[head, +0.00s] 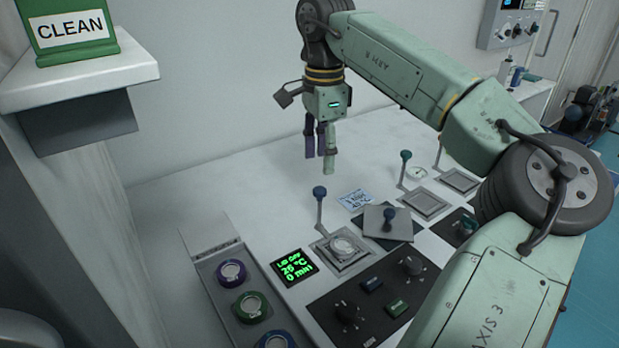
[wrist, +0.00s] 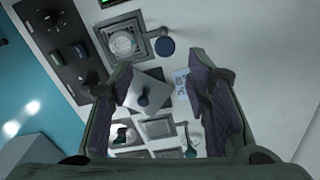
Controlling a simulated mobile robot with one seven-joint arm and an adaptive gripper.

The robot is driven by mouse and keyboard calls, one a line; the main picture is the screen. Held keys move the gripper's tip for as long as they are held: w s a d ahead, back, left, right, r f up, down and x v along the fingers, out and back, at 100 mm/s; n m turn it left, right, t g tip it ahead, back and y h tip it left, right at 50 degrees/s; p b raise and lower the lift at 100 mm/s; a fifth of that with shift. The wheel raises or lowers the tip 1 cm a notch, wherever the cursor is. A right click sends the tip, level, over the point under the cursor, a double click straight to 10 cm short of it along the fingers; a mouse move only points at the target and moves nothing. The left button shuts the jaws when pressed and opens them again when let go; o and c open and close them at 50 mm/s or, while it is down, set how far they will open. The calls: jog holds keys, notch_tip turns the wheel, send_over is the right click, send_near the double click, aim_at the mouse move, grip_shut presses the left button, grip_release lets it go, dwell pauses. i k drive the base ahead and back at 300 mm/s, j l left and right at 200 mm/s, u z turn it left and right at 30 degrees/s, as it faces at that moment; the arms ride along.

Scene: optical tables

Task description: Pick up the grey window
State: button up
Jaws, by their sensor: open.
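A round, pale grey-rimmed window (head: 343,245) sits in a square metal holder on the bench, in front of a lever with a blue ball. I take it to be the grey window; it also shows at the upper left of the wrist view (wrist: 122,43). My gripper (head: 319,163) is open and empty, pointing down above the bench behind the holder. In the wrist view its fingers (wrist: 170,88) are spread wide, with a grey square plate (wrist: 147,92) with a blue knob far below, partly covered by the left finger. The window lies outside the fingers.
A tray (head: 204,262) at front left holds purple-, green- and blue-ringed round pieces. A black display (head: 292,267), a knob panel (head: 335,313), a label card (head: 355,200) and more square holders with levers (head: 425,203) surround the window. The back left of the bench is clear.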

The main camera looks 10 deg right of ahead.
aim_at(342, 246)
jog(key=k+l, duration=0.1)
jog(key=l, duration=0.3)
jog(key=k+l, duration=0.1)
jog(key=l, duration=0.35)
jog(key=k+l, duration=0.15)
jog(key=l, duration=0.25)
jog(key=k+l, duration=0.1)
jog(key=l, duration=0.3)
jog(key=k+l, duration=0.1)
jog(key=l, duration=0.35)
